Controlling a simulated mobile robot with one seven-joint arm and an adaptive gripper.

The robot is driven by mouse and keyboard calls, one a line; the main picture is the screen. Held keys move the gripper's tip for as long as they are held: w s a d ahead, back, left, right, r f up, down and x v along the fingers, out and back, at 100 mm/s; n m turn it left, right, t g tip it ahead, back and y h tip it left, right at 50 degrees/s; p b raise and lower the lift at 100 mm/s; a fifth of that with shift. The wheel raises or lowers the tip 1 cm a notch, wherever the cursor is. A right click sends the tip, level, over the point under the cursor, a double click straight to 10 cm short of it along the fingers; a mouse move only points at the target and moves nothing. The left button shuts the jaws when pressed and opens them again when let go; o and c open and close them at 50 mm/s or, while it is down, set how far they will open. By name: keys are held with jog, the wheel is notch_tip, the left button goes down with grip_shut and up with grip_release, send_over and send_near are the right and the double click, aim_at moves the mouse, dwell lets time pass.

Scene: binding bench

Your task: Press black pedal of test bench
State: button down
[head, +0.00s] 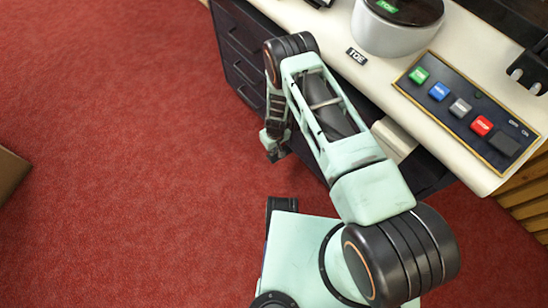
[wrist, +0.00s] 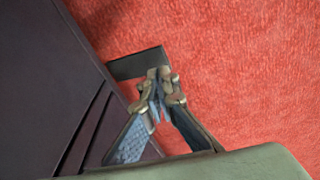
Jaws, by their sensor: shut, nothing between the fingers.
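A dark flat block, which looks like the black pedal (wrist: 137,64), sticks out from the bench's dark front low over the red floor in the wrist view. My gripper (wrist: 161,76) is shut and empty. Its fingertips overlap the block's right end in that view; whether they touch it I cannot tell. In the head view my gripper (head: 275,158) points down beside the drawer front of the test bench (head: 300,18). The pedal cannot be made out in the head view, where my arm covers much of the bench's lower front.
The red carpet (head: 110,130) to the left is clear, apart from a brown box (head: 10,172) at the edge.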

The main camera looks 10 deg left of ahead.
aim_at(273, 160)
dwell(0.3)
jog(key=f+b, duration=0.1)
jog(key=f, duration=0.1)
jog(key=f+b, duration=0.4)
jog(key=f, duration=0.1)
jog(key=shift+w+a, duration=0.25)
jog(key=shift+w, duration=0.05)
jog(key=shift+f, duration=2.2)
jog(key=shift+s+d, duration=0.1)
